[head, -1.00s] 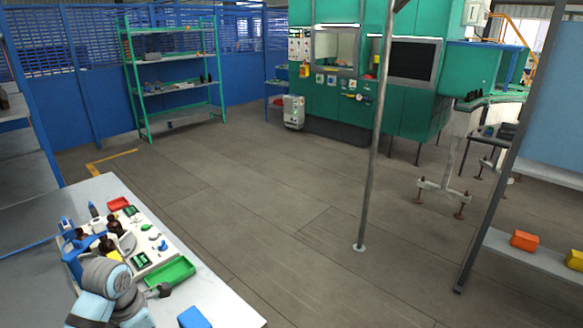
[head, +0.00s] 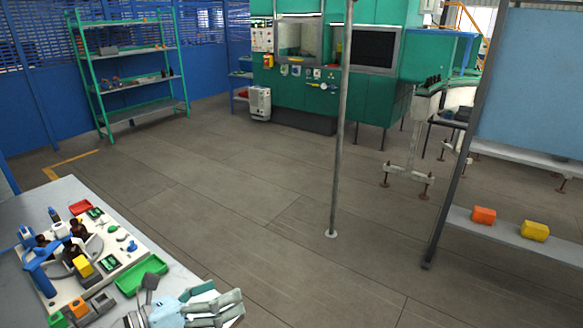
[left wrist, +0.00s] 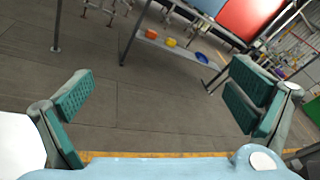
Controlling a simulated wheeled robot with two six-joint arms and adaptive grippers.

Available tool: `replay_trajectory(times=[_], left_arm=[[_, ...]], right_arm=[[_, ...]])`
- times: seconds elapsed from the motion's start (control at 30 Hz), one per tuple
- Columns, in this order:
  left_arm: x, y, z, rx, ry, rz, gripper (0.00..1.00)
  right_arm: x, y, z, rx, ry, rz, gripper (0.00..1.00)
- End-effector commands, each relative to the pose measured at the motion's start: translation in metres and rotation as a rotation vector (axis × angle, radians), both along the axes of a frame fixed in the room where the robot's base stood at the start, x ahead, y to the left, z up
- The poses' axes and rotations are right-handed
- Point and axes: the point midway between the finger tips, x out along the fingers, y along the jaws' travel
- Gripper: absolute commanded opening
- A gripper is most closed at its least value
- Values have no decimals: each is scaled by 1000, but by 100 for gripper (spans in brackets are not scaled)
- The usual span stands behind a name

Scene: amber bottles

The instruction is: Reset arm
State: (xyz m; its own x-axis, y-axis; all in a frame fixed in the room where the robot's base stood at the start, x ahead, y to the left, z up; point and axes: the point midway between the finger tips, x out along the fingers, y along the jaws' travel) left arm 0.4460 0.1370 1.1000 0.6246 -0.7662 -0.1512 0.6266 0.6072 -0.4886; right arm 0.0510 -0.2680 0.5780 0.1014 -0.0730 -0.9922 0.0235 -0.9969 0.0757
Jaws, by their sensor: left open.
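My left gripper (head: 226,304) is open, at the bottom of the head view by the near right edge of the grey table (head: 183,267). Its fingers point to the right. In the left wrist view its two green-padded fingers (left wrist: 160,100) stand wide apart, with only floor between them. Nothing is held. Dark amber bottles (head: 78,228) stand among the gear on the table, to the left of the gripper and apart from it. My right gripper does not show in either view.
A thin metal post (head: 338,150) stands on the floor. A shelf at the right holds an orange bin (head: 484,215) and a yellow bin (head: 534,231).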

Motion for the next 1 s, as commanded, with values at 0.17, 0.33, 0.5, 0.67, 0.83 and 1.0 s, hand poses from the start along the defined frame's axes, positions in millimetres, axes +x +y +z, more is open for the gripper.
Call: replay_trajectory(times=[0.17, 0.33, 0.5, 0.67, 0.83, 1.0], left_arm=[[-1, 86, 91, -1077, 76, 477, 100], [-48, 184, -33, -1805, 502, 1151, 100], [-120, 170, -131, -1989, 866, 1612, 100], [-190, 135, -180, -1979, 1158, 1951, 100], [-236, 109, -226, 1823, -1308, -2118, 100], [-233, 118, -313, 1774, -1280, -2138, 100]], right_arm=[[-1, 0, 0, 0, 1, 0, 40], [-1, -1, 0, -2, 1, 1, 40], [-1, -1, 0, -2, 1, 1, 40], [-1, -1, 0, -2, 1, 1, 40], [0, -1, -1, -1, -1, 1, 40], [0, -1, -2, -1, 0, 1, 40]])
